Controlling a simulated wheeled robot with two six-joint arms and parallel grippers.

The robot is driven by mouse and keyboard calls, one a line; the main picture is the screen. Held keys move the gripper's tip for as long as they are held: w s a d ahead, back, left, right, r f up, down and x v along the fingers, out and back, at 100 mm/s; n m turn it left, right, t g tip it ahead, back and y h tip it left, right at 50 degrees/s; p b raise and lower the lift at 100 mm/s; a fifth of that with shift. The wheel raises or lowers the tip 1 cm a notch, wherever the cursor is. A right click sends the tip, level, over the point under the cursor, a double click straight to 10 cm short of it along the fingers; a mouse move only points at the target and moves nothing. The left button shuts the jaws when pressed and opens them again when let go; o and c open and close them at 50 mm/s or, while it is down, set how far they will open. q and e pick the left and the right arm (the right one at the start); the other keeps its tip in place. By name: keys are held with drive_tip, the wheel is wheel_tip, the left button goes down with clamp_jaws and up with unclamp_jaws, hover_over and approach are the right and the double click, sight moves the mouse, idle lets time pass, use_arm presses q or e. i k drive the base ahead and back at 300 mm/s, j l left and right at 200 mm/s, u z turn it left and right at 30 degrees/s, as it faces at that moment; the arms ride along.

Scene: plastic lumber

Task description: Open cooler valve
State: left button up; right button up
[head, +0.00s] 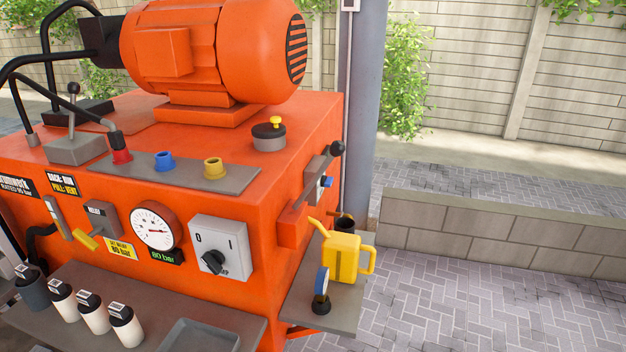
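No label reading "cooler" is legible, so I cannot tell for sure which part is the cooler valve. On the right side of the orange machine (268,205) is a slanted lever with a black ball knob (337,148); a small blue part (327,182) sits beside it. On the front, a yellow handle (86,241) hangs tilted below a grey block (103,218). A rotary switch (212,262) marked 0 and I is beside a round gauge (153,227). Neither of my grippers is in view.
A side shelf (342,312) holds a yellow jug (343,257), a dark cup and a small blue gauge. Several capped bottles (93,312) and a grey tray (198,335) are on the front shelf. A post (362,110) stands behind. Paving at right is clear.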

sight(326, 182)
drive_tip(key=l+u, duration=0.15)
drive_tip(key=u, duration=0.35)
drive_tip(key=i+l+u, duration=0.15)
drive_tip(key=l+u, duration=0.25)
drive_tip(key=l, duration=0.8)
drive_tip(key=l+u, duration=0.4)
drive_tip(key=l, duration=0.85)
